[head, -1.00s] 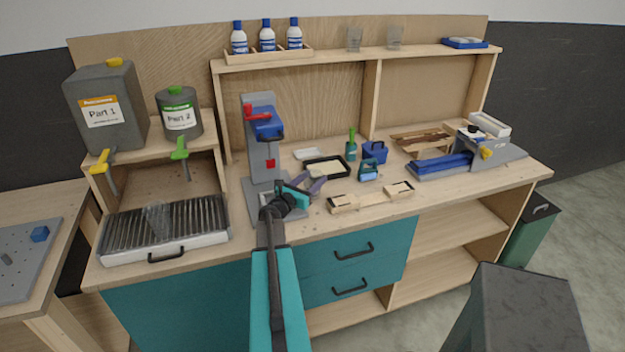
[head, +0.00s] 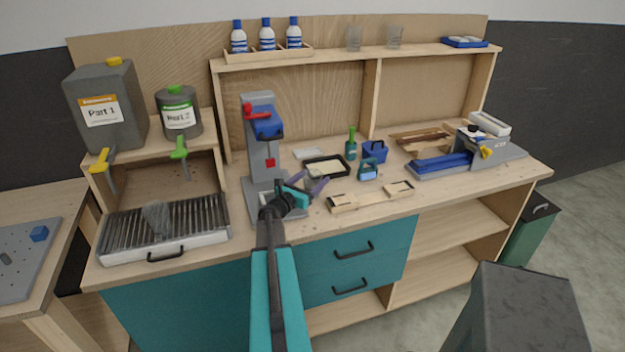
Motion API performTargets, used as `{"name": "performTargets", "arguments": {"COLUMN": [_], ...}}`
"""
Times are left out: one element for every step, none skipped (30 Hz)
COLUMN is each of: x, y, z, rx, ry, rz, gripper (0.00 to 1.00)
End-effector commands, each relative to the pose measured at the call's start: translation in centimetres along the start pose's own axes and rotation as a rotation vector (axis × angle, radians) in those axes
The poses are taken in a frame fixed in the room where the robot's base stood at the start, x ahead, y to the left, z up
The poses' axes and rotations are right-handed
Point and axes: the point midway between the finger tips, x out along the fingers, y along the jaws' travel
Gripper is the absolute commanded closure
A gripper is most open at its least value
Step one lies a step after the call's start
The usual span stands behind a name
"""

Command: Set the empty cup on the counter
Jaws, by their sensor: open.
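A clear, see-through cup (head: 157,219) stands on the slatted metal drip tray (head: 205,241) at the left end of the counter. It looks empty, though its inside is hard to make out. My gripper (head: 314,189) is at the middle of the counter, in front of the grey press stand, well to the right of the cup. Its jaws are open and I see nothing held between them. The wooden counter (head: 440,197) has bare top around the tray and toward its right front.
A grey press with a blue head (head: 264,122) stands just behind my gripper. Dispensing jugs (head: 104,105) stand above the tray. A black tray (head: 325,167), a wooden piece (head: 371,197) and small tools lie to the right. Two clear cups (head: 354,38) sit on the upper shelf.

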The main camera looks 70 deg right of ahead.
Motion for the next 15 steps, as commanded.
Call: {"name": "performTargets", "arguments": {"x": [0.0, 0.0, -0.5, -0.8, -1.1, -1.5, -1.8, -2.2, -2.6, -2.9, -3.3, -3.8, -4.1, -4.5, -4.9], "y": [0.0, 0.0, 0.0, 0.0, 0.0, 0.0, 0.0, 0.0, -0.1, -0.1, -0.1, -0.1, 0.0, 0.0, 0.0], "z": [0.3, 0.4, 0.1, 0.1, 0.0, 0.1, 0.1, 0.0, 0.0, 0.0, 0.0, 0.0, 0.0, 0.0, 0.0], "rx": [0.0, 0.0, 0.0, 0.0, 0.0, 0.0, 0.0, 0.0, 0.0, 0.0, 0.0, 0.0, 0.0, 0.001, 0.001], "ry": [0.0, 0.0, 0.0, 0.0, -0.001, -0.001, -0.001, -0.001, -0.001, -0.001, -0.001, 0.0, 0.0, -0.001, -0.001], "rz": [0.0, 0.0, 0.001, 0.002, 0.002, 0.002, 0.002, 0.002, 0.001, 0.001, 0.001, 0.002, 0.002, 0.002, 0.002], "gripper": [0.31, 0.31, 0.31, 0.31, 0.31, 0.31, 0.31, 0.31, 0.31, 0.31, 0.31, 0.31, 0.31, 0.31, 0.31]}}
